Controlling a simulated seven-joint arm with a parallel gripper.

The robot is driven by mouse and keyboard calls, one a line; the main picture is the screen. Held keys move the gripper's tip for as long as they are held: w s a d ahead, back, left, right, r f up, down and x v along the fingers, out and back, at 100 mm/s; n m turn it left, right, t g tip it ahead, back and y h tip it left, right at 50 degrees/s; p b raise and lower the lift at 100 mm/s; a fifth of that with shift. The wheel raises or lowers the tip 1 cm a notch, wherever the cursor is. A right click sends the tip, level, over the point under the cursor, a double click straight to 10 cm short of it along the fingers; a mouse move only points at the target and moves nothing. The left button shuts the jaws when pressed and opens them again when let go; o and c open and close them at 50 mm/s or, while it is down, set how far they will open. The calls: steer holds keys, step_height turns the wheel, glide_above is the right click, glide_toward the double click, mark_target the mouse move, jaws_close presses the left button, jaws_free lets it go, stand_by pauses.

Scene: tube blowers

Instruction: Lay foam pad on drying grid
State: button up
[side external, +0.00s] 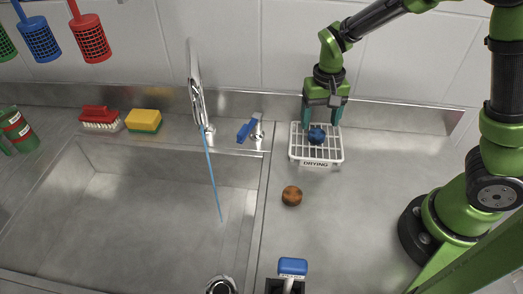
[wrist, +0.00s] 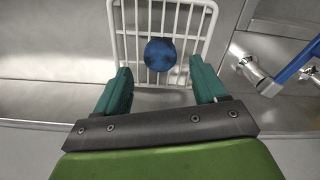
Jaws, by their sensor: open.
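The white wire drying grid (side external: 333,153), labelled DRYING, lies on the counter right of the sink; its bars also show in the wrist view (wrist: 205,20). A small dark blue rounded piece (side external: 317,136), which looks like the foam pad, is over the grid's middle bars and appears to rest on them. It shows as a blue round shape in the wrist view (wrist: 160,54). My gripper (side external: 321,117) points down above the grid. Its teal fingers (wrist: 160,80) are spread wide, with the blue piece between and beyond their tips, touching neither in the wrist view.
A brown-orange round piece (side external: 291,196) lies on the counter in front of the grid. The tap (side external: 198,95) runs a thin blue stream into the sink (side external: 130,210). A blue-handled valve (side external: 247,130) stands left of the grid. The counter right of the grid is clear.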

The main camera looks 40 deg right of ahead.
mark_target(317, 133)
step_height(317, 133, up, 8)
steer(key=f, duration=0.1)
steer(key=s+a+r+n+t+y, duration=0.1)
steer(key=s+r+n+t+y, duration=0.1)
steer(key=s+r+t, duration=0.5)
steer(key=s+r, duration=0.3)
steer(key=s, duration=0.2)
steer(key=shift+s+a, duration=0.25)
steer(key=shift+a, duration=0.15)
